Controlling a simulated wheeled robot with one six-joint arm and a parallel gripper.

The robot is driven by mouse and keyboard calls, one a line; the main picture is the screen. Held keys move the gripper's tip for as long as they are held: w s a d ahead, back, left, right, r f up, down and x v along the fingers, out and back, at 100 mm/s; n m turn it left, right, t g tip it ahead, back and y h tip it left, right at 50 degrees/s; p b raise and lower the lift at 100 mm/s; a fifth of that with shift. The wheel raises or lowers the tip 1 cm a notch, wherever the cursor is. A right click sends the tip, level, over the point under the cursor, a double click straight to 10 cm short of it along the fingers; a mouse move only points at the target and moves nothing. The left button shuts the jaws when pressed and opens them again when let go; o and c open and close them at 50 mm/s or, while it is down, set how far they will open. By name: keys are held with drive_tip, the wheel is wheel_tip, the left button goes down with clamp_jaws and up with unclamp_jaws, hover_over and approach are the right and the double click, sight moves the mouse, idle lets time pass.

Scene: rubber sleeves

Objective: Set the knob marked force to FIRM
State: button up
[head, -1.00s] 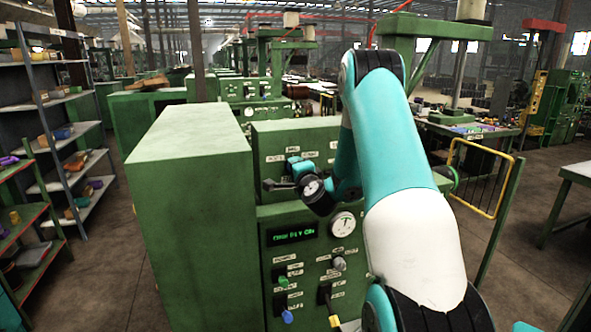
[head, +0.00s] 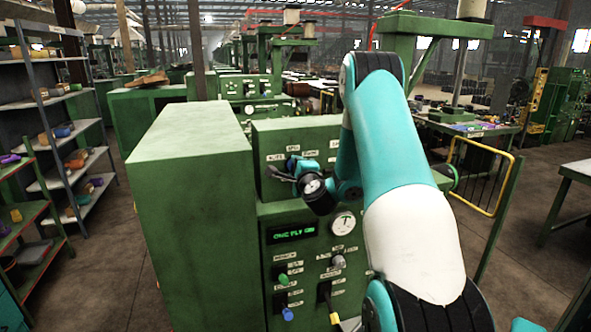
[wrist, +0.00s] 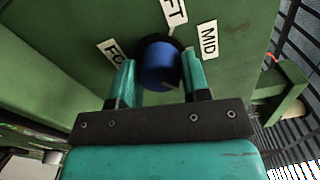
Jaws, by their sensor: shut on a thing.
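A round blue knob (wrist: 160,66) with a dark base sits on a green panel in the wrist view. White labels surround it: one reads MID (wrist: 208,41), one ends in FT (wrist: 174,12), and one at left starts with FO (wrist: 113,54), partly hidden by a finger. No pointer mark on the knob is clear, so I cannot tell its setting. My gripper (wrist: 161,76) is shut on the knob, a finger on each side. In the head view my gripper (head: 283,173) is at the upper panel (head: 267,132), where the knob is mostly hidden.
Below, the green machine has a lit display (head: 293,233), a dial gauge (head: 343,222), a green knob (head: 283,279), a blue knob (head: 287,314) and a grey knob (head: 338,261). A tall green cabinet (head: 185,220) stands close at left. A yellow rail (head: 482,175) is at right.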

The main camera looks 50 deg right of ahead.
drive_tip(key=o, duration=0.9)
drive_tip(key=shift+b+v, duration=8.65)
drive_tip(key=shift+b, duration=2.65)
